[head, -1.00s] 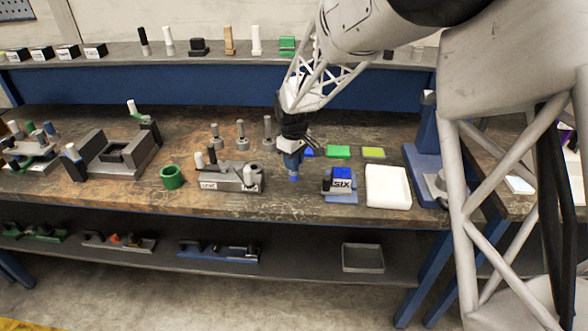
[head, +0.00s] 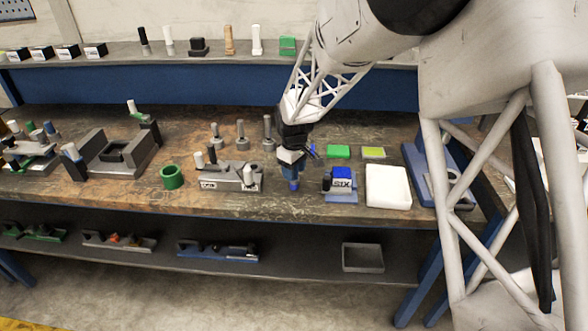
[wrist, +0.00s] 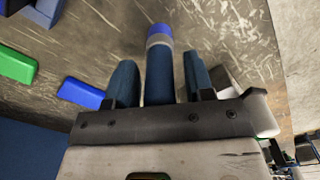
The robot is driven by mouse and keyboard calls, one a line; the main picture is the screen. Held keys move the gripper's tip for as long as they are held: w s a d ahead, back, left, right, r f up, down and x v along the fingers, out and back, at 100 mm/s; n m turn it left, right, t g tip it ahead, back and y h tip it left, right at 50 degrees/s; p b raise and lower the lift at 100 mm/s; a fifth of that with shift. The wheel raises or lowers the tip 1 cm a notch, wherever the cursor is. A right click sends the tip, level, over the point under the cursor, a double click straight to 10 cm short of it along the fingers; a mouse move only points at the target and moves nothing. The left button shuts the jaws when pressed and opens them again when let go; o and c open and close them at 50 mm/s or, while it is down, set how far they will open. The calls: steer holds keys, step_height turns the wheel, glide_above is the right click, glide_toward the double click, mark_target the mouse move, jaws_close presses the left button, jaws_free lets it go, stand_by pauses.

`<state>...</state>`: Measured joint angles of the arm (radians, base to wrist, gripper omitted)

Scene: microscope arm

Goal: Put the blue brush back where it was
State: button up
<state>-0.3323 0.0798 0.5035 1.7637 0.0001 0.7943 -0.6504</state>
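The blue brush (wrist: 158,72) has a dark blue body, a grey band and a brighter blue tip. It is between the two fingers of my gripper (wrist: 158,78), which appears shut on it, though narrow gaps show beside the brush in the wrist view. In the head view the brush tip (head: 294,185) points down below my gripper (head: 291,168), over the front part of the bench. I cannot tell whether the tip touches the bench. A flat blue pad (wrist: 80,93) lies on the bench to the left in the wrist view; my gripper mostly hides it in the head view.
A green pad (head: 338,152) and a yellow-green pad (head: 373,153) lie behind. A blue-and-white block (head: 341,180) stands just right of the brush, then a white tray (head: 388,187). A grey fixture (head: 230,177) with upright pegs is to the left, beside a green ring (head: 172,177).

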steer(key=shift+r, duration=0.15)
step_height(320, 180, up, 12)
steer(key=shift+r, duration=0.1)
stand_by(0.9)
stand_by(0.7)
